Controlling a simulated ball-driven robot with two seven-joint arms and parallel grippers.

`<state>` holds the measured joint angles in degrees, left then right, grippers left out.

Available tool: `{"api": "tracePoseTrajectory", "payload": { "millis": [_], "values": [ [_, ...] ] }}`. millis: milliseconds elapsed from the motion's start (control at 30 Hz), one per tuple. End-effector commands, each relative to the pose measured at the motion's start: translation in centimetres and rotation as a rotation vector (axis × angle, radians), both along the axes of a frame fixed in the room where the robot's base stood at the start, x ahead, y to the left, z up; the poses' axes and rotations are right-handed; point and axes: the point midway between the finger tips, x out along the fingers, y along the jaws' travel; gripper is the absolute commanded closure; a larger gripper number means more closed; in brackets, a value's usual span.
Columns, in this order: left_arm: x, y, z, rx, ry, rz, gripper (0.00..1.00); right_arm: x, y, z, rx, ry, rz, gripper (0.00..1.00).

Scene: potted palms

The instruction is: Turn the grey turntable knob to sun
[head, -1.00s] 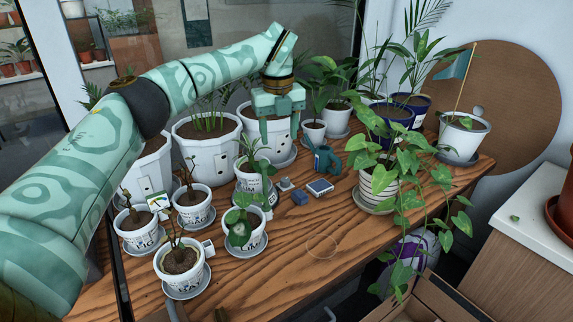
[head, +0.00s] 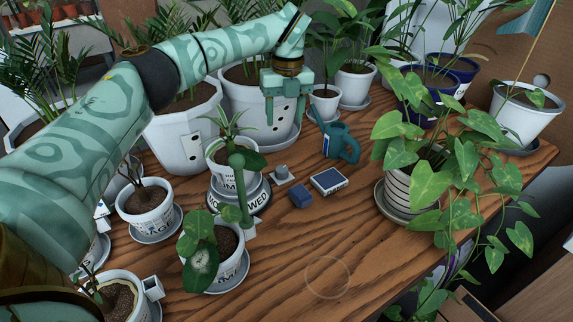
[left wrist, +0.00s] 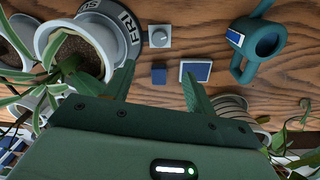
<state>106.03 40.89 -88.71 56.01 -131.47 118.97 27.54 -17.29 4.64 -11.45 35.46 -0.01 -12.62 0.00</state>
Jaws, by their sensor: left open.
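The grey knob (head: 281,172) is small and round on a square grey plate. It stands on the wooden table beside the dark lettered ring of the turntable (head: 257,201). A white pot with a spiky plant (head: 226,152) stands on the turntable. No sun mark can be made out. My left gripper (head: 285,120) is open and empty, above and behind the knob, pointing down. Its two fingers also show in the left wrist view (left wrist: 157,85). My right gripper is not in view.
A small blue block (head: 300,195), a blue-and-white box (head: 328,181) and a teal watering can (head: 340,142) stand right of the knob. Potted plants crowd the left and back. A leafy plant in a striped pot (head: 408,190) stands right. The front middle table is clear.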

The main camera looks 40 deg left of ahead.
Motion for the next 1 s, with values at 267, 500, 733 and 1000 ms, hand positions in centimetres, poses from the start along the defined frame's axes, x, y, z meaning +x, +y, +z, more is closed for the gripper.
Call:
{"api": "tracePoseTrajectory", "payload": {
  "millis": [267,500,733,1000],
  "values": [
    [-0.1,0.1,-4.5,-0.001,0.009,-0.002,0.45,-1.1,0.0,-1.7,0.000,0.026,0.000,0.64],
    [-0.4,0.3,-11.0,0.000,0.012,-0.001,0.45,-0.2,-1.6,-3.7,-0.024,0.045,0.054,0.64],
    [-0.6,0.5,-15.3,0.000,0.006,0.000,0.45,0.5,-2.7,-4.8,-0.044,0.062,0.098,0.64],
    [-0.7,0.5,-16.6,0.000,0.002,0.001,0.45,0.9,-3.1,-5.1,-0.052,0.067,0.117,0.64]
  ]
}}
